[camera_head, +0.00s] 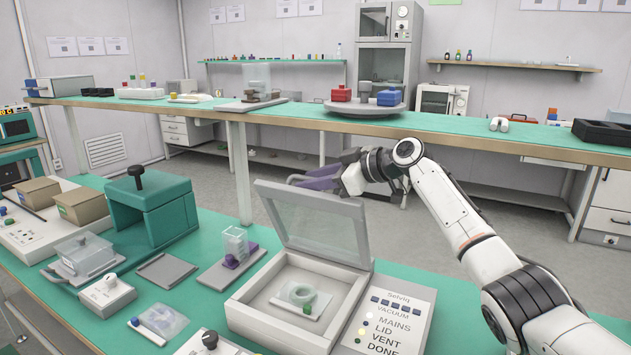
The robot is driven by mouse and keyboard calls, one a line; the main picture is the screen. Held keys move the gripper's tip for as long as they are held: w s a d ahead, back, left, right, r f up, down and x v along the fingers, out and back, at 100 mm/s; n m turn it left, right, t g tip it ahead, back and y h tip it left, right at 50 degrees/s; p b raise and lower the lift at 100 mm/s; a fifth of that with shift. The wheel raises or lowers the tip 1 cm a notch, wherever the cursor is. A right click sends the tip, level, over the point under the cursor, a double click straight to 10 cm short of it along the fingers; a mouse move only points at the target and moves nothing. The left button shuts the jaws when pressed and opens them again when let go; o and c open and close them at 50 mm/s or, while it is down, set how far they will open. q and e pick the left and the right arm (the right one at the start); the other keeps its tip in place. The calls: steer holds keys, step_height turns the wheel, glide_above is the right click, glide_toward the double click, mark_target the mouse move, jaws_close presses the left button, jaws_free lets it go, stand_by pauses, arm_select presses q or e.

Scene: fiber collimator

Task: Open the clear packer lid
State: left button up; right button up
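The packer (246,308) is a pale box on the green bench, with a control panel (388,318) at its right reading VACUUM, MAINS, LID, VENT, DONE. Its clear lid (315,222) stands raised, tilted back from the rear edge, so the chamber is open. Inside the chamber are a pale green ring (302,294) and a white strip (297,309). My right gripper (303,181) is behind the lid's upper edge, and its fingers are partly covered by the lid. I cannot tell whether it touches the lid or whether its fingers are apart. My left gripper is out of view.
Left of the packer are a small clear box (234,242) on a grey plate, a flat grey tray (166,271) and a teal press (150,205). A plastic bag (166,320) lies in front. A second bench (460,131) runs behind, across a floor gap.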

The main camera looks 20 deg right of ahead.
steer(key=shift+d, duration=0.1)
steer(key=shift+s+d+r, duration=0.1)
steer(key=shift+s+d, duration=0.1)
steer(key=shift+s, duration=0.05)
steer(key=s+d+b, duration=0.3)
steer(key=s+d, duration=0.6)
steer(key=s, duration=0.2)
steer(key=shift+r, duration=0.45)
